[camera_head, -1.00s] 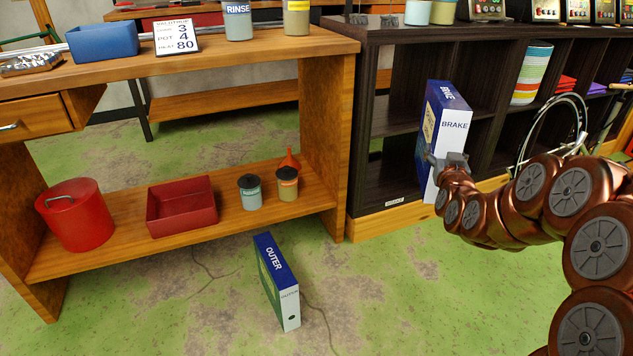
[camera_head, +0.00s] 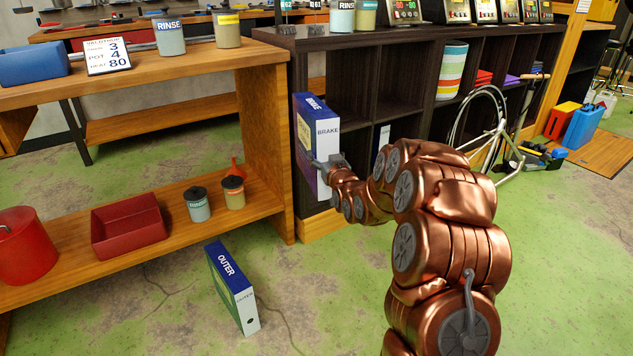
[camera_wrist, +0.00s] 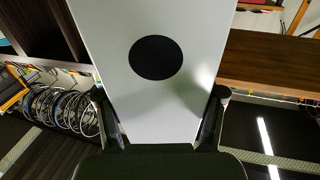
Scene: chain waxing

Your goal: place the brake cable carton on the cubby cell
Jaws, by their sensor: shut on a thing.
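The brake cable carton (camera_head: 318,138) is a blue, white and purple box marked BRAKE. It stands upright in the head view, in front of the left part of the dark cubby shelf (camera_head: 372,36). My gripper (camera_head: 330,165) is shut on its lower part. In the wrist view the carton's white face (camera_wrist: 155,95) with a black dot fills the middle, between the fingers of my gripper (camera_wrist: 158,110). The carton hides part of the leftmost cells. An empty upper cell (camera_head: 400,75) shows to its right. I cannot tell whether the carton touches the shelf.
A similar carton marked OUTER (camera_head: 232,288) stands on the green floor. The wooden bench (camera_head: 268,150) is close on the left, with a red tray (camera_head: 128,226) and jars on its lower shelf. A striped bin (camera_head: 452,70) fills a cell further right. A bicycle wheel (camera_head: 478,125) is beside my arm.

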